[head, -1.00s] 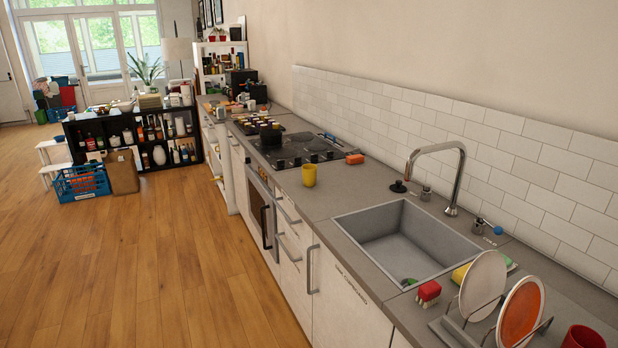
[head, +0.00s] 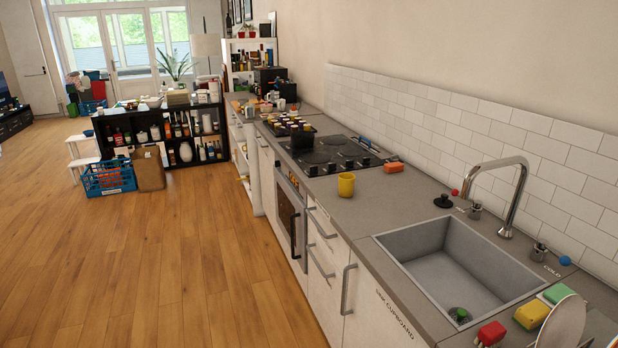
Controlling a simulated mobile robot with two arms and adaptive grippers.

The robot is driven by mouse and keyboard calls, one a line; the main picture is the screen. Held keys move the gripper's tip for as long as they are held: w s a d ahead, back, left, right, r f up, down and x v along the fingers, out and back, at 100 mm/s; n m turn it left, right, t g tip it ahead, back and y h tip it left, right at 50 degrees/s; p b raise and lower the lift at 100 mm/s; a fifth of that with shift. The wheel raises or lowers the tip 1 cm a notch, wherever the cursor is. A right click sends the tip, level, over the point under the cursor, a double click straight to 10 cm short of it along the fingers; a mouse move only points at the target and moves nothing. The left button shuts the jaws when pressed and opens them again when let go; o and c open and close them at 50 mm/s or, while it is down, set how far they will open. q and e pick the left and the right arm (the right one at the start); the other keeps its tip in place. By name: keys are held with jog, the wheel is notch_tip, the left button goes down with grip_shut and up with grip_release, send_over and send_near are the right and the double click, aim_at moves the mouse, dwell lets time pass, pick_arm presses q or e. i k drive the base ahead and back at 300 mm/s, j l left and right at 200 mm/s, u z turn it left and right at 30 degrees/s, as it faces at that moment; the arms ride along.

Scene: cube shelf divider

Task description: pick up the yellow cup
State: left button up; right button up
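The yellow cup (head: 346,185) stands upright on the grey counter (head: 355,215), between the stove and the sink, near the counter's front edge. Nothing touches it. Neither of my grippers shows in the head view.
The sink (head: 462,270) with a tall faucet (head: 505,190) lies right of the cup. A blue crate (head: 110,178) and a brown box (head: 149,170) stand by the black shelf; the wooden floor (head: 190,270) is clear.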

aim_at(346, 180)
jog(key=i+j+u, duration=0.15)
jog(key=i, duration=0.75)
jog(key=i+j+u, duration=0.2)
jog(key=i, duration=0.75)
